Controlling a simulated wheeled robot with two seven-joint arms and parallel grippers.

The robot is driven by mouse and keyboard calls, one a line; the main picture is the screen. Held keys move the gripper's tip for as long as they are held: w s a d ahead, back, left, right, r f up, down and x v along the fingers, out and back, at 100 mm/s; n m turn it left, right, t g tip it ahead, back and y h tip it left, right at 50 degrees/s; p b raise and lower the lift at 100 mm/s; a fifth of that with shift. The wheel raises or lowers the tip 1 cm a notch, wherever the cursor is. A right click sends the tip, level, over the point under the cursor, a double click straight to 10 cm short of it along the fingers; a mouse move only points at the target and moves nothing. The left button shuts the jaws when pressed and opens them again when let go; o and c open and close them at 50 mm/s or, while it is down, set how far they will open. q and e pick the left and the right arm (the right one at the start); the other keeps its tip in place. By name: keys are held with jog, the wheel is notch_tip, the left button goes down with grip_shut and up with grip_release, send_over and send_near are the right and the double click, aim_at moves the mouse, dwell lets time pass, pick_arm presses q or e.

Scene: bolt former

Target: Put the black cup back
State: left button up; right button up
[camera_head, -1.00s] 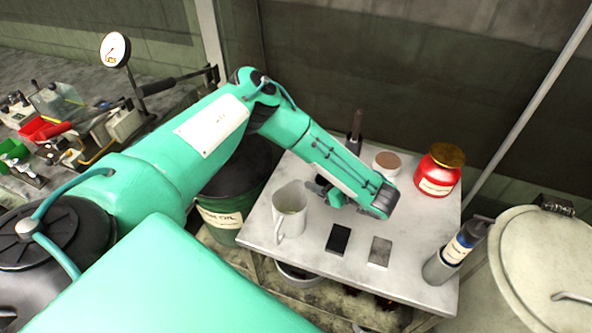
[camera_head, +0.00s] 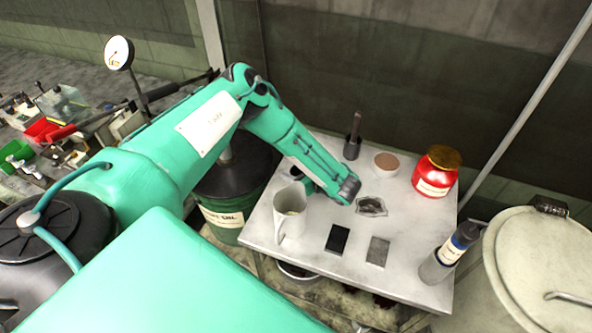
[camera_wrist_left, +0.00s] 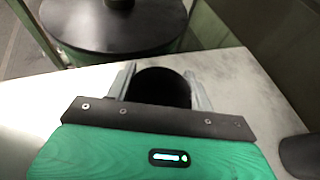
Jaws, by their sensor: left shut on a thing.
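My left gripper (camera_wrist_left: 160,90) is shut on the black cup (camera_wrist_left: 162,87). In the left wrist view the cup shows as a dark round shape between the two grey fingers, over the edge of the pale table. A white pitcher (camera_head: 290,222) stands close to the wrist. I cannot tell whether the cup touches the tabletop. My right gripper is not in view.
A dark holder with a stick (camera_head: 352,145), a brown-topped tub (camera_head: 386,163) and a red jar (camera_head: 435,172) stand at the back. An oil drum (camera_head: 222,218) stands left of the table.

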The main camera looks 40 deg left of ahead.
pick_arm(q)
jog(key=shift+f, duration=0.15)
jog(key=o, duration=1)
jog(key=shift+o, duration=0.2)
jog(key=shift+r, duration=0.25)
jog(key=b+v, duration=0.1)
jog(key=v, duration=1.1)
jog(key=shift+d+f+b, duration=0.1)
jog(key=shift+b, duration=0.25)
